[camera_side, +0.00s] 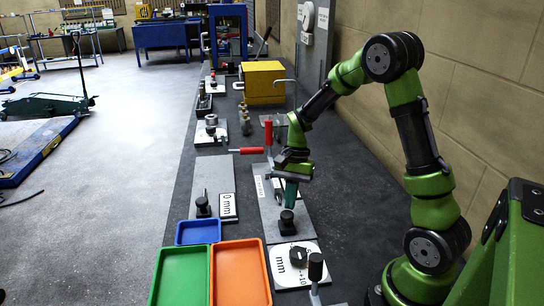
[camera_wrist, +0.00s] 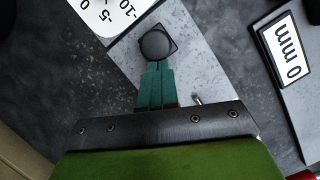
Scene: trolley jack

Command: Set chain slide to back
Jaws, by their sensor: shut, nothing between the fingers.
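My gripper (camera_side: 291,198) has teal fingers that are closed together and point down over a grey slide plate (camera_side: 268,215). A black knob (camera_side: 287,222) stands near the plate's front end, just in front of the fingertips. In the wrist view the knob (camera_wrist: 158,43) is just beyond the tips of my gripper (camera_wrist: 156,66); I cannot tell whether they touch. A second grey plate (camera_side: 212,176) to the left has its own black knob (camera_side: 203,206) and a "0 mm" label (camera_side: 228,205). No readable label names the chain slide.
A white dial plate (camera_side: 295,265) and an upright black-topped lever (camera_side: 316,268) stand in front. Blue (camera_side: 198,232), green (camera_side: 180,276) and orange (camera_side: 240,274) trays lie front left. Red-handled levers (camera_side: 250,151) and a yellow box (camera_side: 263,82) stand farther back.

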